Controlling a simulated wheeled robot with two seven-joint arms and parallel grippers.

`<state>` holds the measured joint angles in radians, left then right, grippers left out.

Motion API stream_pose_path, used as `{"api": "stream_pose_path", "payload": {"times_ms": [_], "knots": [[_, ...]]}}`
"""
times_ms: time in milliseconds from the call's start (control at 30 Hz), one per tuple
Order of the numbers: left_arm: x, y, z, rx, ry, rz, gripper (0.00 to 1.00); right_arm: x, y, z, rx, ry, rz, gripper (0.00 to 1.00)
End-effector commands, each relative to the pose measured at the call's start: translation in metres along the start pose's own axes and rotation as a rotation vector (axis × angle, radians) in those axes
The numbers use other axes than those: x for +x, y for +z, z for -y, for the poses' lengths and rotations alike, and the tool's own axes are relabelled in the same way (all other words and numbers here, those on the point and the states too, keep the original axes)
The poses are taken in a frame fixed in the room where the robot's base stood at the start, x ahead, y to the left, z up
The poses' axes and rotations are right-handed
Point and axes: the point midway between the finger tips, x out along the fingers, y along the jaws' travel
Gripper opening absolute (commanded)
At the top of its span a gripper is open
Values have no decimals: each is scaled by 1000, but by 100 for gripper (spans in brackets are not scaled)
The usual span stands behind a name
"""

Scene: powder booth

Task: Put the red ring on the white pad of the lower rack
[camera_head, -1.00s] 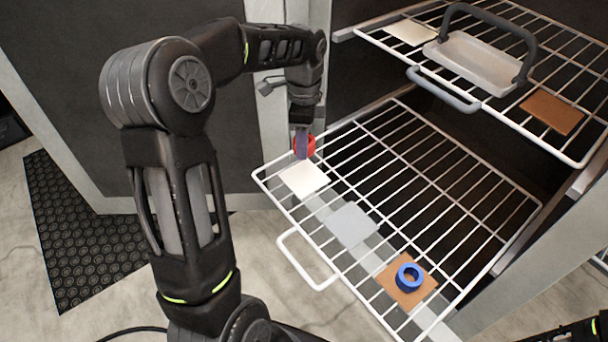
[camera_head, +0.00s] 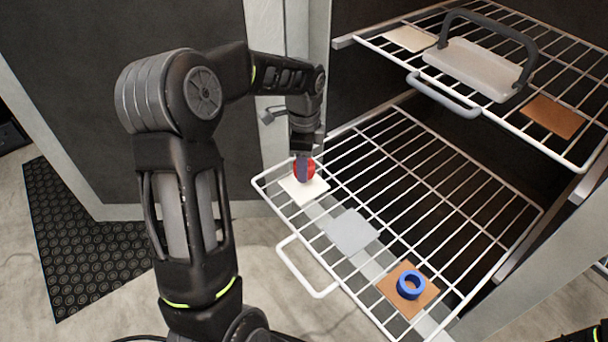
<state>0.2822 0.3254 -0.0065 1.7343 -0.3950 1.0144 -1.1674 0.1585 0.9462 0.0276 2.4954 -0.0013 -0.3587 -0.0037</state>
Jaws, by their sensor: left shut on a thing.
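The red ring (camera_head: 311,170) is held on edge in my left gripper (camera_head: 303,170), which points down. The ring is over the white pad (camera_head: 304,190) at the left corner of the lower rack (camera_head: 410,182). Its lower edge is at or just above the pad; I cannot tell whether they touch. The gripper's finger hides part of the ring. My right gripper is not seen; only a dark bit of my right arm shows at the bottom right corner.
On the lower rack lie a grey pad (camera_head: 352,232) and a brown pad (camera_head: 396,298) bearing a blue ring (camera_head: 411,285). The upper rack (camera_head: 375,46) overhangs the back right, with a handled white tray (camera_head: 470,68), a white pad (camera_head: 410,39) and a brown pad (camera_head: 553,117).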

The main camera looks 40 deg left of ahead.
Motion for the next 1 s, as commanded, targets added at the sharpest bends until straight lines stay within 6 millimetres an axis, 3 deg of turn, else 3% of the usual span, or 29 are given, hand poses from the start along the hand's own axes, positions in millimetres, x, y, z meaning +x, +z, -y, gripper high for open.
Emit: {"api": "stream_pose_path", "payload": {"times_ms": [233,667,700,933,1000], "knots": [[39,0,0,-1,2,1,1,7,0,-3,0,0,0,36],[45,0,0,0,1,0,1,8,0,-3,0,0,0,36],[45,0,0,-1,1,0,48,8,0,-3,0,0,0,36],[45,0,0,-1,1,0,66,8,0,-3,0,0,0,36],[44,0,0,0,1,0,68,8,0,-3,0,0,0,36]]}}
